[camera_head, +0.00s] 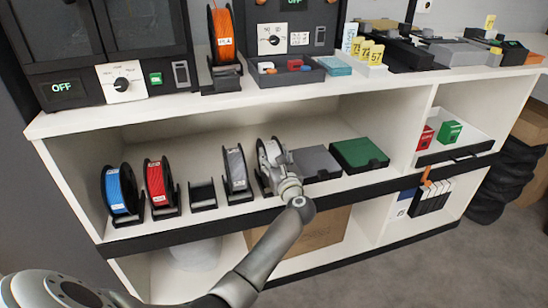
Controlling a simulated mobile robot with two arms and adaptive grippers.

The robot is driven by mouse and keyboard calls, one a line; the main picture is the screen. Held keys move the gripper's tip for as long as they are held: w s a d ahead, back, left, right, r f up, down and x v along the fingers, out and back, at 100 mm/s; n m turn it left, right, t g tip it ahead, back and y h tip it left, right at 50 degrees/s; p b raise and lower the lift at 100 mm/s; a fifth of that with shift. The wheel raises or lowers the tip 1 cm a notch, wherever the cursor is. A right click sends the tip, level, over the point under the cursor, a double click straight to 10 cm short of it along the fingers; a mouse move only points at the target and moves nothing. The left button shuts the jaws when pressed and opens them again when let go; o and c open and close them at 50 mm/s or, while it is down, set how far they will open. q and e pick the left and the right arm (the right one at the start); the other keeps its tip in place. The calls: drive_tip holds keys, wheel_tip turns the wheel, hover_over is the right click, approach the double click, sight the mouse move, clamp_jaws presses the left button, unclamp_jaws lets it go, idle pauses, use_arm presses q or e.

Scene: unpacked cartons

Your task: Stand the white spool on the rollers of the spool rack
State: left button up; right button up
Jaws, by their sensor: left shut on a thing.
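The white spool (263,158) stands upright on the middle shelf, right of a spool with grey filament (236,170). My left gripper (271,158) reaches in from the front and is shut on it, hiding much of its face. A black rim shows on its left side, and I cannot tell whether it is still touching the holder below. An empty black spool rack (202,196) sits between the red spool (158,184) and the grey one. My right gripper is not in view.
A blue spool (121,190) stands at the shelf's left. Grey (316,163) and green (360,153) boxes lie close right of my gripper. An orange spool (222,38) stands on the upper top, beside printers and a parts tray (285,76). The upper board overhangs the shelf.

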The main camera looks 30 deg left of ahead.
use_arm(q)
drive_tip(key=shift+r, duration=0.1)
drive_tip(key=o, duration=1.5)
drive_tip(key=v, duration=1.2)
